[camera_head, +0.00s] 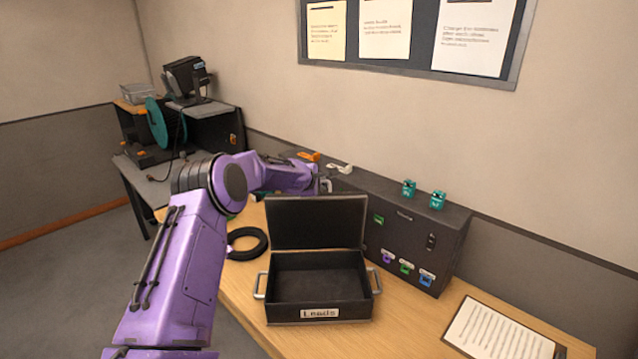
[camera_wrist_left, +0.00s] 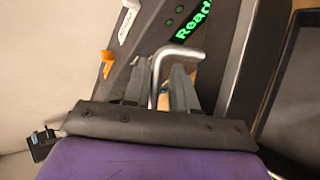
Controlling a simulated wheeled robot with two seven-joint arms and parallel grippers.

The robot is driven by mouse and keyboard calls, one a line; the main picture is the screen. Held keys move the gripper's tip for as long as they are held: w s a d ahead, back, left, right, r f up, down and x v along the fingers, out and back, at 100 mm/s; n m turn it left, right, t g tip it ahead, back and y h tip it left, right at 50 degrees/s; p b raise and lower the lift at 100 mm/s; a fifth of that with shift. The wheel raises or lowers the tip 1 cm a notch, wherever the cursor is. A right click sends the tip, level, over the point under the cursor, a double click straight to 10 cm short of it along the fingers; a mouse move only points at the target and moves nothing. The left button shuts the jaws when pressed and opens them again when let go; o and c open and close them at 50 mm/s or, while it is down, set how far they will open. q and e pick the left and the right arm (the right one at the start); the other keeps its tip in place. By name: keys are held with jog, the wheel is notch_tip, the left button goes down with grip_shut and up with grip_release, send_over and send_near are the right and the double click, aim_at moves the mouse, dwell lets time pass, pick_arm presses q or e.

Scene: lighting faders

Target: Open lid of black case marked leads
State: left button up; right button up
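The black case (camera_head: 319,312), labelled "Leads" on its front, sits on the wooden table. Its lid (camera_head: 317,222) stands raised at the back, and the empty-looking dark inside shows. The lid's edge also shows at the right of the left wrist view (camera_wrist_left: 296,85). I cannot tell what the bar belongs to. My right gripper is not in view.
A dark panel box (camera_head: 400,232) with small coloured tags stands behind and right of the case, with teal items on top. A black ring (camera_head: 262,246) lies left of the case. A clipboard (camera_head: 500,330) lies at the front right.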

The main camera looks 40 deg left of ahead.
pick_arm(q)
jog(key=b+v, duration=0.3)
jog(key=v, duration=0.7)
jog(key=shift+s+r, duration=0.2)
